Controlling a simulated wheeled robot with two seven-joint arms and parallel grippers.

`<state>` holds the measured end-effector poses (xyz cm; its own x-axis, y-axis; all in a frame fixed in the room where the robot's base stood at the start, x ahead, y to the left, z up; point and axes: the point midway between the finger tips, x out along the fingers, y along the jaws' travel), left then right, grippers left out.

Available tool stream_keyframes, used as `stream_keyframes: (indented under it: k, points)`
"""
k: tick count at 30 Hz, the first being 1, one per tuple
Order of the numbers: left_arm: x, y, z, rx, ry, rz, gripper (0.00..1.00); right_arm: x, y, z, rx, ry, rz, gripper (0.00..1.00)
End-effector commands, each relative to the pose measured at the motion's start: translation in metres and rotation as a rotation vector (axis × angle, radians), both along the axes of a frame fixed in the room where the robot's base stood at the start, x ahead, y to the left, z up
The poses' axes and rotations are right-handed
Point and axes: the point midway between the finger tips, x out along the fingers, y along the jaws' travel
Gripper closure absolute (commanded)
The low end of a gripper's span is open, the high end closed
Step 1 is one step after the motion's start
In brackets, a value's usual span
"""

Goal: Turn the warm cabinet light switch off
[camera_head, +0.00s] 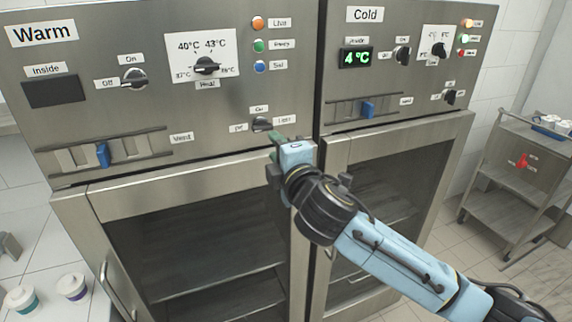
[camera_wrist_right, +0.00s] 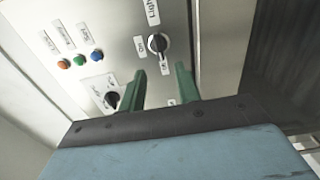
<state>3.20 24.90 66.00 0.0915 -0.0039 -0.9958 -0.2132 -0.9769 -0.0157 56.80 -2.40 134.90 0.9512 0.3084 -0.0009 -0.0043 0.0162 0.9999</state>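The warm cabinet's light switch (camera_head: 262,124) is a small dark rotary knob at the lower right of the steel warm panel, with small labels left, above and right of it. In the right wrist view the knob (camera_wrist_right: 158,43) sits beside the labels "Light" and "On". Its exact setting is hard to read. My right gripper (camera_head: 277,148) is just below the knob in the head view. In the wrist view its two green fingers (camera_wrist_right: 160,80) are spread apart with nothing between them, and the knob lies beyond their tips, apart from them. My left gripper is not in view.
The warm panel also has a power knob (camera_head: 134,79), a temperature dial (camera_head: 207,66), three coloured lamps (camera_head: 259,45) and a blue vent slider (camera_head: 102,155). The cold cabinet panel (camera_head: 390,75) adjoins at right. The glass door (camera_head: 200,235) is below. A cart (camera_head: 515,175) stands far right.

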Motion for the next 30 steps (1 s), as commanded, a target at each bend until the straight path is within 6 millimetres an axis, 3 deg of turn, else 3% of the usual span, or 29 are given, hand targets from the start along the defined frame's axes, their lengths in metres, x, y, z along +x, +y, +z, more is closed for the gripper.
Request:
stream_keyframes:
  k: [9,23,26,29,30]
  points:
    - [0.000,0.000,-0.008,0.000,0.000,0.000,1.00,-0.038,-0.013,-0.001,0.000,0.000,-0.001,0.67]
    - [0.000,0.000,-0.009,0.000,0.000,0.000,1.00,-0.042,-0.015,-0.002,0.001,0.003,-0.002,0.67]
    - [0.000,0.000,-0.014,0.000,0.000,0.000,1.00,-0.035,-0.018,-0.022,0.016,0.041,-0.015,0.67]
    - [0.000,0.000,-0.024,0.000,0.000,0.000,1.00,-0.020,-0.028,-0.070,0.059,0.127,-0.044,0.67]
    - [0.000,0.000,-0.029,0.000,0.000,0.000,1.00,-0.014,-0.033,-0.096,0.084,0.172,-0.061,0.67]
